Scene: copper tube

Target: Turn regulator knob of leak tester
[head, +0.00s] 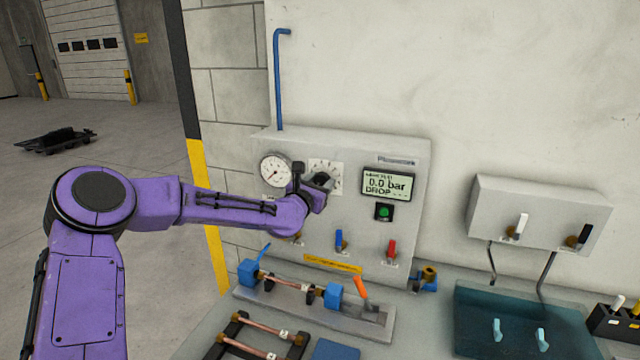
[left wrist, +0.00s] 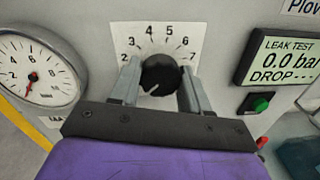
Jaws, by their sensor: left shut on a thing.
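The leak tester (head: 410,160) is a grey panel box on the wall side of the bench. Its regulator knob (left wrist: 160,76) is black and round with a white pointer mark, in front of a white numbered scale plate (left wrist: 178,36). In the left wrist view the mark points down and left. My left gripper (left wrist: 160,84) is shut on the knob, one finger on each side. In the head view the left gripper (head: 322,184) reaches the panel and partly hides knob and scale. The display (head: 388,185) reads 0.0 bar and DROP. My right gripper is not in view.
A round gauge (head: 275,170) is left of the knob. A green button (head: 384,212), a blue lever (head: 339,240) and a red lever (head: 391,248) are on the panel. Below, a fixture with blue clamps (head: 333,296) holds a copper tube. A teal tank (head: 500,325) stands right.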

